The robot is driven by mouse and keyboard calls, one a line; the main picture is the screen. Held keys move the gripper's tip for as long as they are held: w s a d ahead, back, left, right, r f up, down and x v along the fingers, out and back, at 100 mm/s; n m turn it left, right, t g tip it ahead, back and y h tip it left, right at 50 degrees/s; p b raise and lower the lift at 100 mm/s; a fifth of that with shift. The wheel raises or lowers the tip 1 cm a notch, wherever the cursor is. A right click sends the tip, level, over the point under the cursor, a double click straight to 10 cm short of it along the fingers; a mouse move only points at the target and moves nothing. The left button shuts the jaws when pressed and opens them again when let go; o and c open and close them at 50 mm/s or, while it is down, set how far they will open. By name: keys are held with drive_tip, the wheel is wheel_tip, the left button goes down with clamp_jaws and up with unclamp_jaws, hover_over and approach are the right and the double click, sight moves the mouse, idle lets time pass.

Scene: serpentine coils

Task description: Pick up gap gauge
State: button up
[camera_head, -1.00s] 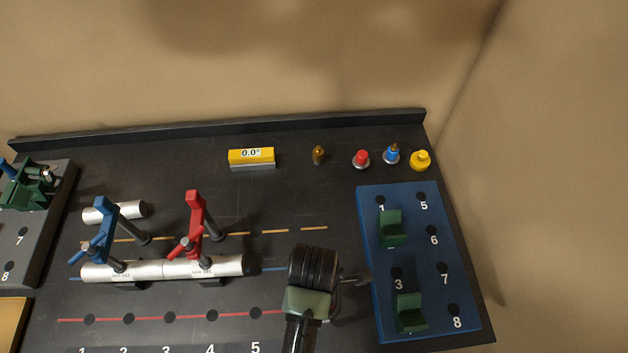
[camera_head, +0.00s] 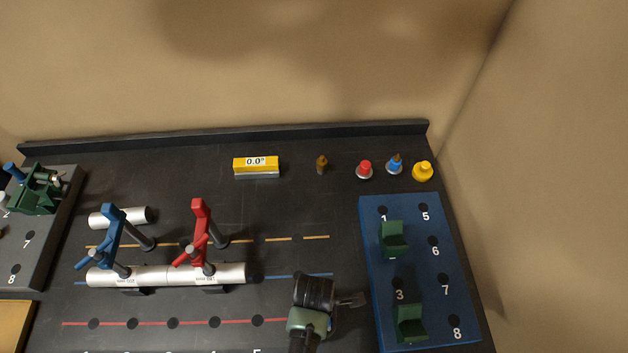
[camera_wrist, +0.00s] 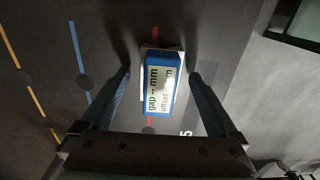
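The gap gauge (camera_wrist: 158,88) is a small blue block with a pale display reading "gap -- mm" and "offset". In the wrist view it lies below my gripper (camera_wrist: 160,76), framed between the two fingers. The fingers are open, with a visible gap on each side of the gauge. I cannot tell how far the fingertips are above it. In the head view my gripper (camera_head: 352,299) is left of the blue board, and the gauge is not discernible there, likely hidden by my arm.
The blue board (camera_head: 374,270) with green brackets (camera_head: 409,323) stands close right of my gripper. Silver tubes (camera_head: 165,275) under a blue clamp (camera_head: 112,235) and a red clamp (camera_head: 201,225) lie left. A yellow level (camera_head: 256,166) and several small coloured pieces stand at the back.

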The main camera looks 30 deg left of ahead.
clamp_jaws()
drive_tip(key=shift+r, duration=0.1)
idle(0.3)
